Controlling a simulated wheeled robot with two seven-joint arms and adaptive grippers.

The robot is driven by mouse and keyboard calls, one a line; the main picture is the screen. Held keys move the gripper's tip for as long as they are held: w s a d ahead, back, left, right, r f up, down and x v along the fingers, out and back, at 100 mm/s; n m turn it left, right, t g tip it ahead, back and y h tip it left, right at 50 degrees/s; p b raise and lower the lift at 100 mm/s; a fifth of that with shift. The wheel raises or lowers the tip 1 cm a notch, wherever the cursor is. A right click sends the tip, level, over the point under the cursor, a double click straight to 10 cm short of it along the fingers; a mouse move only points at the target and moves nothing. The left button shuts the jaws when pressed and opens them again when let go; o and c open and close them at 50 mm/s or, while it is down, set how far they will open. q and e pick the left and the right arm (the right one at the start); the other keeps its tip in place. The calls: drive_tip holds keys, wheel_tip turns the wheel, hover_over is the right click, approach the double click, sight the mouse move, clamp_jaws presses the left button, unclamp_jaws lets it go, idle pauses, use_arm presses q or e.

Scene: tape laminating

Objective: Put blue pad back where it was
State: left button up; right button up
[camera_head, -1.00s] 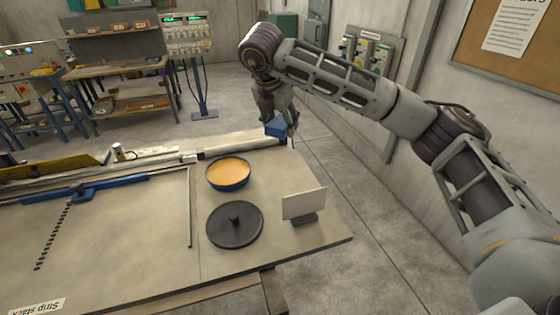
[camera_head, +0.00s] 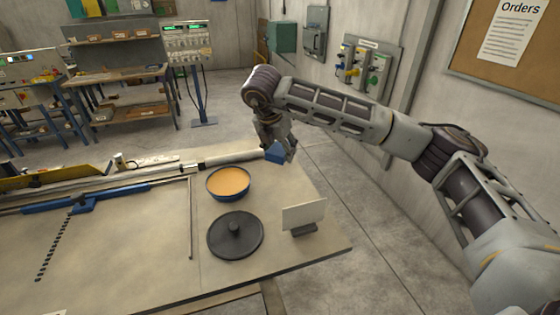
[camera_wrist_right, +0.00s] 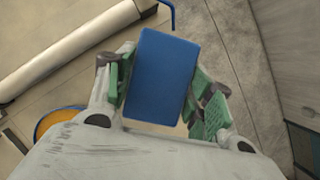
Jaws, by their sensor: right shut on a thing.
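The blue pad (camera_wrist_right: 160,77) is between the green-padded fingers of my right gripper (camera_wrist_right: 165,90) in the right wrist view. The gripper is shut on it. In the head view my right gripper (camera_head: 280,150) is over the far right corner of the table, and the pad (camera_head: 275,152) shows partly behind its fingers. Whether the pad touches the table is hard to tell. My left gripper is not in view.
On the table (camera_head: 110,265) stand a blue-rimmed bowl with orange content (camera_head: 228,182), a dark round lid with a knob (camera_head: 236,238) and a small white card on a stand (camera_head: 304,216). A pale roller (camera_head: 235,159) lies along the back edge, left of the gripper.

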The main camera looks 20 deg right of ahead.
sight(282, 169)
drive_tip(key=shift+f, duration=2.3)
drive_tip(key=shift+f+b, duration=0.6)
drive_tip(key=shift+b, duration=0.05)
drive_tip(key=shift+s, duration=0.1)
drive_tip(key=o, duration=1.3)
drive_tip(key=shift+c, duration=0.2)
drive_tip(key=shift+r, duration=0.1)
